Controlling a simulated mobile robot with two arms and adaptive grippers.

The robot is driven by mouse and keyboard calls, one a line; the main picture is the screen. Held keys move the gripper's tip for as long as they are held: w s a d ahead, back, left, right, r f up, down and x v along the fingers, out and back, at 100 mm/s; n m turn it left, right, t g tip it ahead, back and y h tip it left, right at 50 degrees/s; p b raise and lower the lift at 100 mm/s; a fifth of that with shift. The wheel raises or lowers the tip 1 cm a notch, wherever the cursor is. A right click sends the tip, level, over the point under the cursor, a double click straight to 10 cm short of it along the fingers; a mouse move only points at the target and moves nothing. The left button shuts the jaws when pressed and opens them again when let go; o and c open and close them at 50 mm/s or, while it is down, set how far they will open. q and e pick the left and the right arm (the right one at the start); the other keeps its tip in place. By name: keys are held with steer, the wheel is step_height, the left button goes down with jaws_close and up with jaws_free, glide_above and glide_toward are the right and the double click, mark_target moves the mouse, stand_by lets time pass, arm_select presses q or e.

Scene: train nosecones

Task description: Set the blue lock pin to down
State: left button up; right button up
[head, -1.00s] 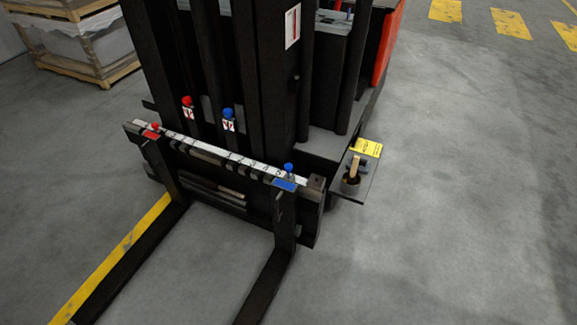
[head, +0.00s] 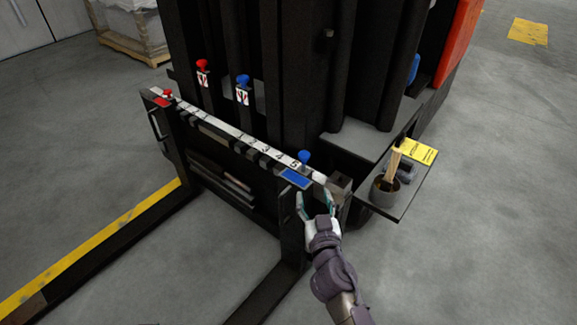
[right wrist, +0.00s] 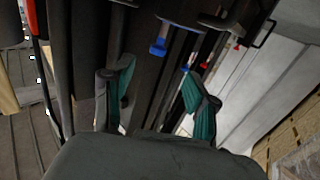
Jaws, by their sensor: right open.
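The blue lock pin (head: 304,158) has a round blue knob and stands above the white numbered rail (head: 262,148), at the top of the fork near the rail's right end, by a blue label (head: 296,178). A blue knob, which looks like this pin, also shows between the fingers in the right wrist view (right wrist: 158,47). My right gripper (head: 315,202) is open and empty, just below and in front of the pin, apart from it. Its two green-padded fingers (right wrist: 160,85) are spread. My left gripper is not in view.
A red pin (head: 167,95) stands at the rail's left end. A red knob (head: 203,66) and another blue knob (head: 243,81) sit on the mast behind. A side shelf (head: 405,190) with a cup of brushes (head: 385,188) juts out at right. Floor right of it is clear.

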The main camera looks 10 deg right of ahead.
steer(key=r, duration=0.1)
glide_toward(305, 158)
steer(key=w, duration=0.7)
steer(key=w+d, duration=0.1)
steer(key=w, duration=0.1)
steer(key=shift+f, duration=0.15)
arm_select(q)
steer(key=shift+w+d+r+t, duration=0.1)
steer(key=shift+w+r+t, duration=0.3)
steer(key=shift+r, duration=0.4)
arm_select(e)
steer(key=shift+w, duration=0.65)
jaws_close()
